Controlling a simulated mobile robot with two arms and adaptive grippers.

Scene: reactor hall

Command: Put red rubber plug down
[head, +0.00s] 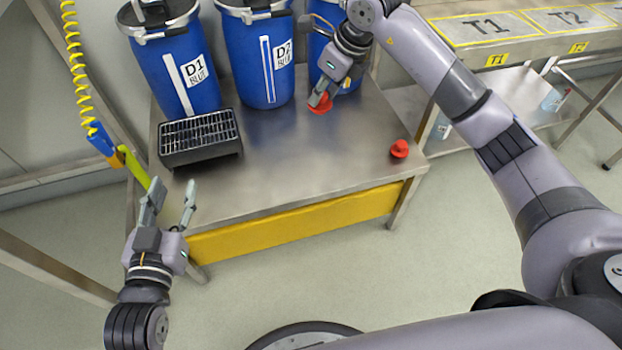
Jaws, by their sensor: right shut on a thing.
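A red rubber plug (322,104) is in the jaws of my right gripper (321,99), low over the steel table in front of the drums. I cannot tell whether the plug touches the table top. A second red plug (399,149) stands on the table near its right front corner, apart from both grippers. My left gripper (173,196) is open and empty in front of the table's left front corner, its fingers pointing toward the table.
Blue drums D1 (178,75) and D2 (264,60) stand at the table's back, with a third drum (316,45) partly behind my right arm. A black grated tray (200,152) sits at the left. The steel table (300,155) is clear in the middle. Marked bench T1/T2 (535,45) stands right.

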